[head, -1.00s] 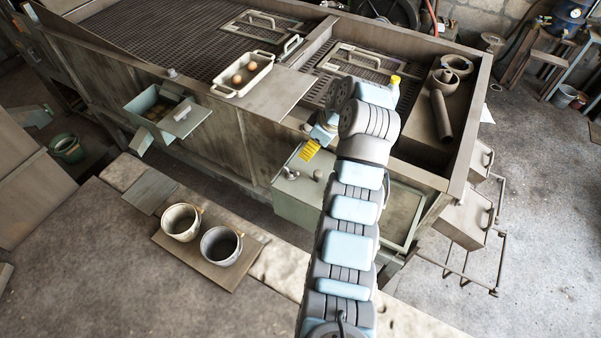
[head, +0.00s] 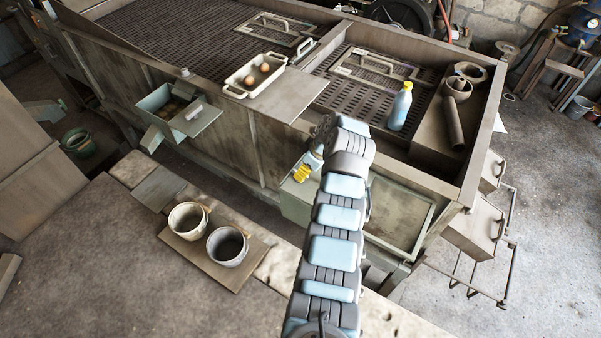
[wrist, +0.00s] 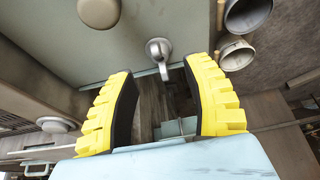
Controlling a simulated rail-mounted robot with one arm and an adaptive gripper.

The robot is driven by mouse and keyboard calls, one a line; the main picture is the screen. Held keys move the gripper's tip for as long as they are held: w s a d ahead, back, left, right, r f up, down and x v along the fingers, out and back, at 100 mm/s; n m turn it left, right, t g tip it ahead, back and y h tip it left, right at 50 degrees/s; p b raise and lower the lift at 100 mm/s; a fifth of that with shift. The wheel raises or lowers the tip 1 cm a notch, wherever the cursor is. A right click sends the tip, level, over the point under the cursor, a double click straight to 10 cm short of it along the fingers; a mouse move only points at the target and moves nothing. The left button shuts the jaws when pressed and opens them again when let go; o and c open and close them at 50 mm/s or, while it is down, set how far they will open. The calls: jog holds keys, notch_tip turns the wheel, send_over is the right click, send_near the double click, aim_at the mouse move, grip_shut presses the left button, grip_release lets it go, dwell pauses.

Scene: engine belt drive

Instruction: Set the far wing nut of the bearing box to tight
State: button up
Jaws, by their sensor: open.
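The pale green bearing box (head: 297,203) sits against the front of the long machine, its top mostly hidden by my arm in the head view. In the wrist view its top (wrist: 190,20) fills the upper part. A small grey metal wing nut (wrist: 158,50) with a bent lever shape stands near the box edge. I cannot tell whether it is the far one. My gripper (wrist: 161,78) is open and empty, its yellow fingers either side of and just short of that nut, apparently not touching it. In the head view the gripper (head: 302,173) is over the box.
A round knob (wrist: 98,10) is on the box top, left of the nut. Two pots (head: 187,220) (head: 227,246) stand on a board left of the box.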

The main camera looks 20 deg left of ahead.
jog(key=shift+p+x, duration=0.3)
jog(key=shift+x, duration=1.95)
jog(key=shift+f, duration=0.1)
jog(key=shift+d, duration=0.1)
grip_shut()
